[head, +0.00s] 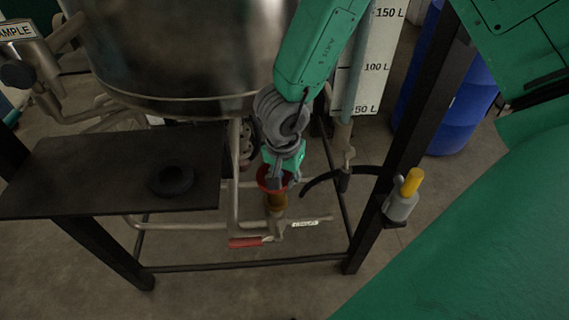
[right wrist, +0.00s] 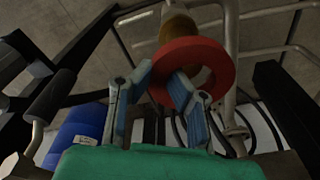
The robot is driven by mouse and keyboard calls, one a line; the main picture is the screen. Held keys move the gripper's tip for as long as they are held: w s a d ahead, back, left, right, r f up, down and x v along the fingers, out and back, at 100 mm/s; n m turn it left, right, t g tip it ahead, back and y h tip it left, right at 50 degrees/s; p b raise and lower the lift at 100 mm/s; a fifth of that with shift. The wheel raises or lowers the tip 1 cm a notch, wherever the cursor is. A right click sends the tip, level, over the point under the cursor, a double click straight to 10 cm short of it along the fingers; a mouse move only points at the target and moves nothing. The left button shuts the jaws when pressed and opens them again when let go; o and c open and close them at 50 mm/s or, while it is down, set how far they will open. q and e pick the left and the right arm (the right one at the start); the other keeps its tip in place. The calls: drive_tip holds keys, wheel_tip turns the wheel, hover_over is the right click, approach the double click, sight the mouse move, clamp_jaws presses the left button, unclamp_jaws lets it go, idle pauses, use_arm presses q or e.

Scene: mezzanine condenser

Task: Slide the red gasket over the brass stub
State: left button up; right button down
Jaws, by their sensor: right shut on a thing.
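The red gasket (head: 267,183) is a thick ring at the top end of the brass stub (head: 276,203), under the steel vessel. My right gripper (head: 281,178) comes down from above and is shut on the gasket's wall. In the right wrist view one finger of the gripper (right wrist: 160,85) reaches into the hole of the gasket (right wrist: 218,62) and the other is outside. The brass stub (right wrist: 178,27) shows just beyond the ring there. I cannot tell whether the ring is around the stub or only at its end. My left gripper is not in view.
A dark shelf (head: 95,160) at left carries a black ring (head: 172,180). The steel vessel (head: 180,55) hangs over the pipes. A red valve handle (head: 245,242) sits below the stub. A dark frame post (head: 408,140) and a blue drum (head: 455,105) stand at right.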

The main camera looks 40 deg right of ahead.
sight(285, 183)
drive_tip(key=shift+d, duration=0.2)
drive_tip(key=shift+f, duration=0.8)
drive_tip(key=c, duration=1.5)
unclamp_jaws()
wheel_tip(285, 183, up, 12)
drive_tip(key=a, duration=0.1)
drive_tip(key=shift+s, duration=0.4)
drive_tip(key=shift+a+f, duration=0.1)
drive_tip(key=shift+f, duration=0.05)
